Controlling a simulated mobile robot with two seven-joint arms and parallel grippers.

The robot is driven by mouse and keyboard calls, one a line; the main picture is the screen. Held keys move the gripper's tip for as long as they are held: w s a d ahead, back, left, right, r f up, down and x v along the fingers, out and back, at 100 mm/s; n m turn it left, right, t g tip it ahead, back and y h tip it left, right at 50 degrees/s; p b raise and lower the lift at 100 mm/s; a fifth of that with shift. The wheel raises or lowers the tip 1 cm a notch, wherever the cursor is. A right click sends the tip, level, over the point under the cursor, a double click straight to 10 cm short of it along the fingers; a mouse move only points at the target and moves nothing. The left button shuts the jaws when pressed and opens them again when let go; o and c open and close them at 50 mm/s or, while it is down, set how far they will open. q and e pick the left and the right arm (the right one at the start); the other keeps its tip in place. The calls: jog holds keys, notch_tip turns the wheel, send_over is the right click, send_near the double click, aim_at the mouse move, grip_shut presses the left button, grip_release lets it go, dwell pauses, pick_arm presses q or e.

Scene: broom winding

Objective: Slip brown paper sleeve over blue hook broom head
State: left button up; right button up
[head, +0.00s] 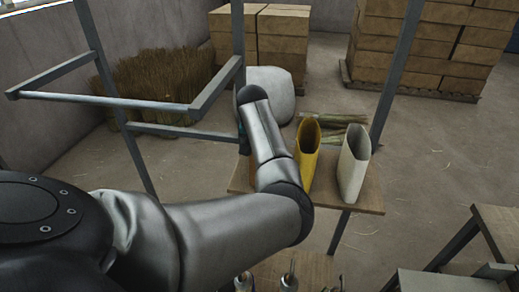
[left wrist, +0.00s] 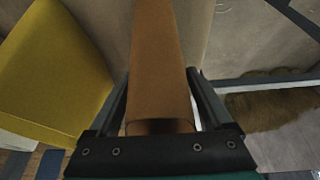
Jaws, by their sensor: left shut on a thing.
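The brown paper sleeve (left wrist: 157,60) is long and flat-sided in the left wrist view. My left gripper (left wrist: 160,78) is shut on it, one finger along each side. The near end of the sleeve shows a dark opening close to the gripper's palm. In the head view my left arm hides most of the gripper and the sleeve. My right gripper is in neither view. I cannot make out a broom head with a blue hook.
A yellow sleeve (head: 306,150) and a white sleeve (head: 353,168) stand upright on a wooden shelf (head: 367,196). A metal frame (head: 100,98) is at left. Straw bundles (head: 165,80) and stacked cartons (head: 430,45) stand behind.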

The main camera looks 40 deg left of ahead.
pick_arm(q)
jog(key=shift+f, duration=0.35)
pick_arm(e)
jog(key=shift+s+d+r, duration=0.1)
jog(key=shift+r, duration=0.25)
pick_arm(q)
jog(key=shift+f, duration=0.2)
jog(key=o, duration=1.1)
jog(key=shift+f+b, duration=0.15)
jog(key=shift+b, duration=0.65)
jog(key=v, duration=1.5)
jog(key=shift+a+r+p, duration=0.35)
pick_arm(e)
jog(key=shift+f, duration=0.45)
